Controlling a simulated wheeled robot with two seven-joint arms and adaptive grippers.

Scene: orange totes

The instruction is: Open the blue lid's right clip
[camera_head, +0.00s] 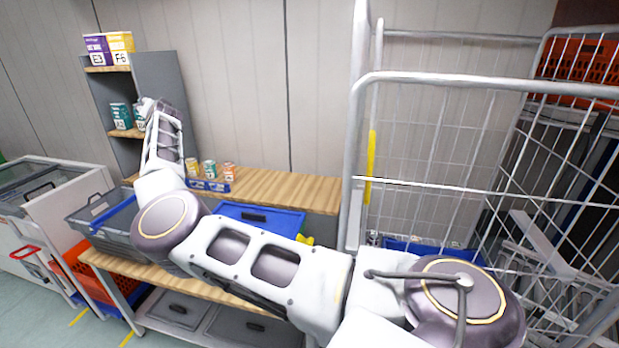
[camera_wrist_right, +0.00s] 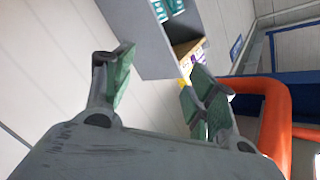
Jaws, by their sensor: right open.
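The blue lid (camera_head: 280,222) lies on the wooden bench in the head view, partly hidden behind my right arm. A yellow piece (camera_head: 305,240), which may be its right clip, shows at its right edge; I cannot tell its state. My right arm reaches across the picture from the lower right to the upper left. Its end is up by the shelf, well away from the lid. In the right wrist view my right gripper (camera_wrist_right: 163,82) is open, its green-padded fingers apart and nothing between them. The lid cannot be made out there. My left gripper is not in view.
A grey shelf (camera_head: 165,75) with cartons and cans stands close to my right gripper. Small cans (camera_head: 210,169) stand on the bench (camera_head: 290,187). A grey tote (camera_head: 95,220) is left of the lid. A tall wire cage (camera_head: 430,150) stands right of the bench.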

